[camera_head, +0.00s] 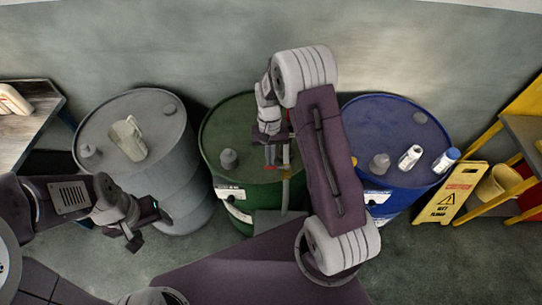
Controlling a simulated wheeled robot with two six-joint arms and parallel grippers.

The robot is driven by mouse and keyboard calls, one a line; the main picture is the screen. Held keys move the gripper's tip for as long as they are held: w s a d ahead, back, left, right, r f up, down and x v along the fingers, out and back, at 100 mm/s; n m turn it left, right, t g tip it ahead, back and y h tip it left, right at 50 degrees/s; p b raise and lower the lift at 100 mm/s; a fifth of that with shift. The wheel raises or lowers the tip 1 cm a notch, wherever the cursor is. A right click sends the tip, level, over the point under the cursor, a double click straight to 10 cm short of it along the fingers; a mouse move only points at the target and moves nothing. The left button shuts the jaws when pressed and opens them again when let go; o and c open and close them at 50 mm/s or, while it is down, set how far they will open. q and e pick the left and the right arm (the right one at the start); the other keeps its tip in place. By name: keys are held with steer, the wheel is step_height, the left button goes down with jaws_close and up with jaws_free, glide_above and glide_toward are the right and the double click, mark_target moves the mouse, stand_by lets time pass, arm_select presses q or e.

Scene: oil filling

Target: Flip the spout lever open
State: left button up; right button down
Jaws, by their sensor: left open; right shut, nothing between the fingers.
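The green drum (226,184) stands in the middle, with a pale upright spout pipe (286,188) at its front. A small red part (270,168), possibly the spout lever, shows beside the pipe. My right gripper (276,158) points down at the drum's front edge, close to the red part and pipe. It is shut with nothing held; I cannot tell whether it touches them. My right arm hides much of the drum and spout. My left gripper (148,226) is open and empty, low in front of the grey drum (176,190).
A blue drum (397,118) at right carries two small bottles (410,157). A yellow warning sign (450,193) and yellow rack (500,197) stand right; a table (38,118) stands left.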

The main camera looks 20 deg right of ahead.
mark_target(271, 168)
steer(key=shift+s+a+n, duration=0.2)
steer(key=shift+n, duration=0.4)
steer(key=shift+s+a+n+h, duration=0.2)
steer(key=shift+s+n, duration=0.1)
steer(key=shift+n, duration=0.3)
steer(key=shift+s+a+n+h, duration=0.2)
steer(key=shift+s+n, duration=0.1)
steer(key=shift+n, duration=0.3)
steer(key=s+n, duration=0.1)
steer(key=n, duration=0.1)
steer(key=s+n, duration=0.1)
steer(key=n, duration=0.1)
steer(key=shift+a+h+p, duration=0.15)
steer(key=shift+h+p, duration=0.15)
steer(key=shift+h, duration=0.1)
steer(key=s+n, duration=0.1)
steer(key=n, duration=0.1)
steer(key=s+n, duration=0.1)
steer(key=n, duration=0.2)
steer(key=s+d+n+h, duration=0.1)
steer(key=n, duration=0.1)
steer(key=shift+s+d+n+t+p, duration=0.1)
steer(key=shift+s+n+t+p, duration=0.25)
steer(key=shift+n+t, duration=0.05)
steer(key=shift+w+d, duration=0.1)
steer(key=shift+w, duration=0.05)
